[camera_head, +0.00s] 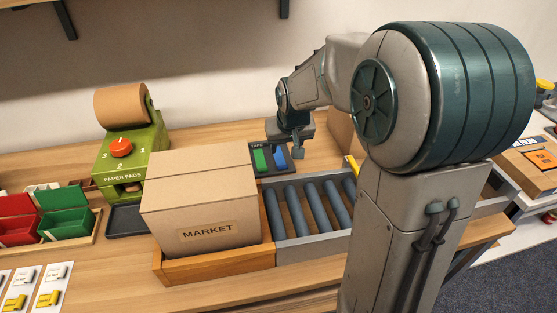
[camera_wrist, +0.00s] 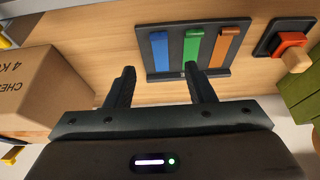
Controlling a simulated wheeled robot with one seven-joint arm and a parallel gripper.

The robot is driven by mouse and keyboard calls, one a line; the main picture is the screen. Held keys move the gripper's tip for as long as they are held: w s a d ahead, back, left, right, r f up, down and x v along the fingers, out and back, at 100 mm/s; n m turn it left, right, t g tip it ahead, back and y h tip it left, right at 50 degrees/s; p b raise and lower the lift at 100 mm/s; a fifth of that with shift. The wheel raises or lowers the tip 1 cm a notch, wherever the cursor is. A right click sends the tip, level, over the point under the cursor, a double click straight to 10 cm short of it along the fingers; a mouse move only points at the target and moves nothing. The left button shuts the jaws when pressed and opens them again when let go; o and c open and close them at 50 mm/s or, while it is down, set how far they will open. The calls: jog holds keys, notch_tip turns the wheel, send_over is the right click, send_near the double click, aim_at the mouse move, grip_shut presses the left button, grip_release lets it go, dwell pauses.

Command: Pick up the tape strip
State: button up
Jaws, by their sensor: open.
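A dark tape holder marked TAPE (camera_head: 257,146) stands on the bench behind the market box. In the wrist view the holder (camera_wrist: 177,72) carries a blue tape strip (camera_wrist: 160,50), a green tape strip (camera_wrist: 192,46) and an orange tape strip (camera_wrist: 225,46). The green strip (camera_head: 261,160) and blue strip (camera_head: 281,157) also show in the head view; the orange one is not visible there. My gripper (camera_wrist: 160,69) is open and empty. Its fingertips lie near the lower ends of the blue and green strips; contact cannot be told. In the head view my gripper (camera_head: 298,152) is over the holder's right side.
A closed cardboard box marked MARKET (camera_head: 207,235) stands in front of the holder, beside a roller conveyor (camera_head: 310,208). A green paper pad dispenser (camera_head: 132,160) is at the left. Another cardboard box (camera_wrist: 42,90) is left of my fingers in the wrist view.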

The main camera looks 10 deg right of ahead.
send_near(283, 169)
jog(key=shift+w+a+f, duration=0.15)
jog(key=shift+w+f, duration=0.25)
jog(key=shift+w, duration=0.4)
jog(key=shift+s+f+x, duration=0.1)
jog(key=shift+s+x, duration=0.05)
jog(key=shift+x, duration=0.75)
jog(key=shift+s+f+x, duration=0.1)
jog(key=shift+s+x, duration=0.1)
jog(key=shift+x, duration=0.7)
jog(key=shift+s+x, duration=0.15)
jog(key=shift+x, duration=0.75)
jog(key=c, duration=1.1)
